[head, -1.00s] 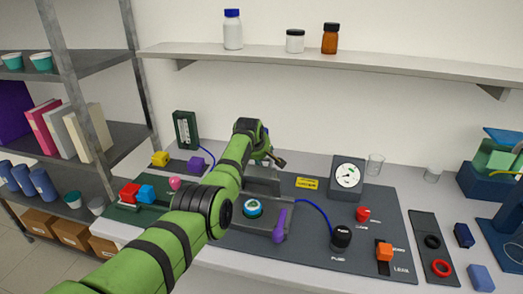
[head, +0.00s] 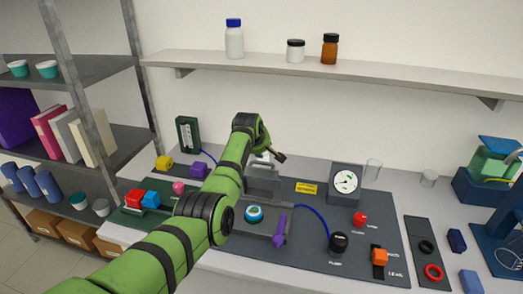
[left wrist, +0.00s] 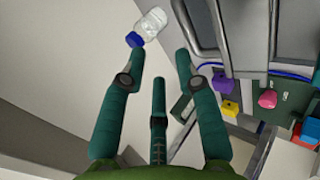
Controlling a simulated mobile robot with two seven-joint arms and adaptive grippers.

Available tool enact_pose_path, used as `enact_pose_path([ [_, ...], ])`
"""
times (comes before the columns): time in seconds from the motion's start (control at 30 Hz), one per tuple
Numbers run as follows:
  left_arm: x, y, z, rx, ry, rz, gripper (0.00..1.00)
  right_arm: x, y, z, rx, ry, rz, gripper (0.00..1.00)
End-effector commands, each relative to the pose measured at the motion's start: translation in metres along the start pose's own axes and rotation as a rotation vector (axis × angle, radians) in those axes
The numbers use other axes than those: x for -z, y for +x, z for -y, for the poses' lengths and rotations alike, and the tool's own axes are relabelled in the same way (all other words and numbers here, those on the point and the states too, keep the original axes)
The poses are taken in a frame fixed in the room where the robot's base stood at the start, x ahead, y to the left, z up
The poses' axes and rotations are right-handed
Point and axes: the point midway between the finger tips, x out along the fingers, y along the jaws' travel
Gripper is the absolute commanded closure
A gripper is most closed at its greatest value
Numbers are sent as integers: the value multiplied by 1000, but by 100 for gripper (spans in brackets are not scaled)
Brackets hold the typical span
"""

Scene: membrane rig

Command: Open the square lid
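The membrane rig (head: 265,237) is a grey block on the dark bench panel, with a round teal-and-white part (head: 254,214) and a purple lever (head: 279,232) at its right. A grey square lid (head: 262,185) appears to stand upright at the rig's back edge, partly hidden by my left arm. My left gripper (head: 272,156) is just above and behind the lid's top edge, apparently apart from it. In the left wrist view its fingers (left wrist: 160,55) are spread with nothing between them. My right gripper is not in view.
A gauge box (head: 346,183), a black knob (head: 338,242), a red button (head: 359,218) and an orange switch (head: 379,256) stand right of the rig. Coloured blocks (head: 150,199) lie to the left. A wall shelf (head: 330,68) with bottles hangs above.

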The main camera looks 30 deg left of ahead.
Motion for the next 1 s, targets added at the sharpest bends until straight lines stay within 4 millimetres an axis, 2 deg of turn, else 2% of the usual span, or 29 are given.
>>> enact_pose_path([
  [0.2, 0, -8, -4, 1, 0, 1, 68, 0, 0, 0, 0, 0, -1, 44],
  [0.83, -1, -10, -4, 1, 1, 1, 68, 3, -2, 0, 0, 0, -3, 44],
  [1.0, -1, -19, -4, 0, 1, 0, 68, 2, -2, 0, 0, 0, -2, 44],
])
